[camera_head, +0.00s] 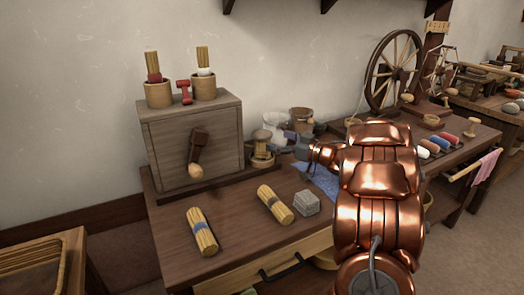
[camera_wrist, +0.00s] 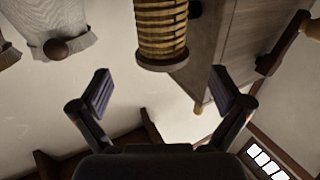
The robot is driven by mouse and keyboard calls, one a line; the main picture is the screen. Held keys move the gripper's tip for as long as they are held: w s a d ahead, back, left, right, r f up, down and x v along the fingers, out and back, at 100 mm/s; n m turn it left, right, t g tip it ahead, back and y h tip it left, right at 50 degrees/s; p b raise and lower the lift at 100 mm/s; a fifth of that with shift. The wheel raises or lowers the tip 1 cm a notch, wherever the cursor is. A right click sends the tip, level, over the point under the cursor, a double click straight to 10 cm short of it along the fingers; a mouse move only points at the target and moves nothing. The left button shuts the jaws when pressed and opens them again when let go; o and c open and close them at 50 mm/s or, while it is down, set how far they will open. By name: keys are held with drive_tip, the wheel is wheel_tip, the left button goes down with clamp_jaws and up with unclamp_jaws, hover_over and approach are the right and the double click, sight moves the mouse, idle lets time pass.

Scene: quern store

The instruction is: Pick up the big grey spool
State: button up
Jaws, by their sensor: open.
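I cannot pick out a big grey spool for certain in either view. A small red spool (camera_head: 183,91) stands on the grey wooden box, between two brush pots. Several coloured rolls (camera_head: 446,142) lie in a row on the right table, too small to tell apart well. My gripper (camera_wrist: 163,92) is open in the wrist view, its two dark fingers wide apart with nothing between them. In the head view my copper arm reaches over the table and hides part of its right side.
A grey box (camera_head: 190,140) with a wooden handle stands on the near table (camera_head: 240,240). Two straw bundles (camera_head: 202,232) (camera_head: 274,204) and a grey block (camera_head: 306,202) lie in front. A spinning wheel (camera_head: 393,72) stands behind. A wicker cylinder (camera_wrist: 162,30) is ahead of my fingers.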

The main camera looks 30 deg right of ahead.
sight(262, 136)
drive_tip(key=b+x, duration=0.2)
drive_tip(key=x, duration=0.3)
drive_tip(key=shift+w+a+f, duration=0.15)
drive_tip(key=shift+w+a, duration=0.05)
drive_tip(key=shift+a, duration=0.1)
drive_tip(key=shift+w, duration=0.35)
drive_tip(key=c, duration=1.3)
